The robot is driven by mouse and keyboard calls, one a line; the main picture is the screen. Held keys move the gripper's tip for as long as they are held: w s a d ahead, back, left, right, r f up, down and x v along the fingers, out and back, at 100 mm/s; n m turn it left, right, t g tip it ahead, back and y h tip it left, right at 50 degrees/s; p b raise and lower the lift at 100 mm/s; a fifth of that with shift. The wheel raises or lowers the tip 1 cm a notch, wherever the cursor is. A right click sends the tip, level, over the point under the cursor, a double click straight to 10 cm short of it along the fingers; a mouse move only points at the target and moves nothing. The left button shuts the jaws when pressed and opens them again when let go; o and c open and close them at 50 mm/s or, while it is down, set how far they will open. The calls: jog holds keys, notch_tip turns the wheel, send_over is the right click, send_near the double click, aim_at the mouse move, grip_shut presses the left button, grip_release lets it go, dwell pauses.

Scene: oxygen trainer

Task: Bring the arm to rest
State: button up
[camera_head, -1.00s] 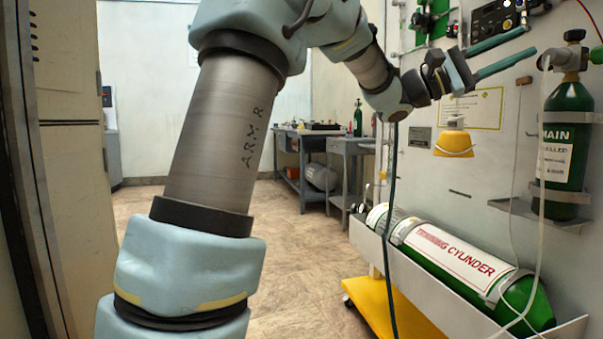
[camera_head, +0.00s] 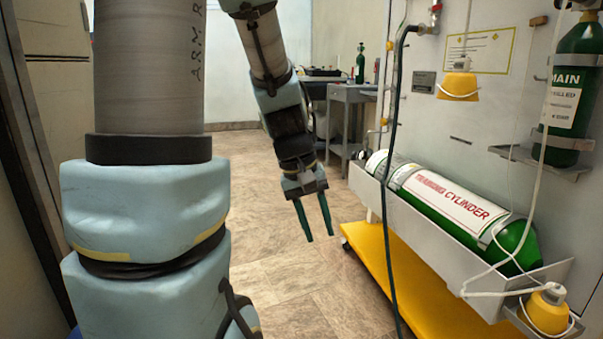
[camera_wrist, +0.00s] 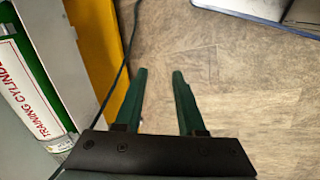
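My gripper (camera_head: 316,219) hangs pointing down over the open floor, left of the trainer panel. Its two green fingers are apart with nothing between them. In the wrist view my gripper (camera_wrist: 160,95) also shows open and empty, with bare floor beyond the fingertips. My arm comes down from the top of the head view, with its upper part cut off by the frame.
A green training cylinder (camera_head: 455,203) lies in a grey trough over a yellow base (camera_head: 420,300), right of my gripper. A dark hose (camera_head: 388,170) hangs between them. The MAIN cylinder (camera_head: 572,90) stands on the panel. Tiled floor (camera_head: 275,270) is clear.

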jog(key=s+a+f+m+t+y, duration=0.1)
jog(key=s+a+f+m+y, duration=0.15)
jog(key=a, duration=0.65)
notch_tip(320, 180, up, 33)
jog(key=p, duration=3.4)
jog(key=shift+a, duration=0.45)
jog(key=shift+y, duration=0.25)
